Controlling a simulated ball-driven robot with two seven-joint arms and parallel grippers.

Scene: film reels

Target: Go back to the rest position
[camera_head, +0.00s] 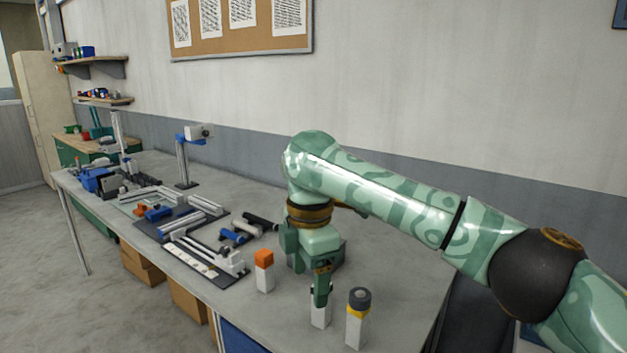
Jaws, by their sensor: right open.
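My right gripper (321,285) is the green patterned one. It points down over the near right part of the grey table (410,272). It is open. Its fingers are at the upper part of a white upright block (320,319) and hide its top; I cannot tell whether they touch it. My left gripper is not in view.
A white block with an orange top (264,270) stands left of the gripper, and a white block with a yellow band and grey top (357,318) stands right. Rails and blue parts (190,225) crowd the table's left.

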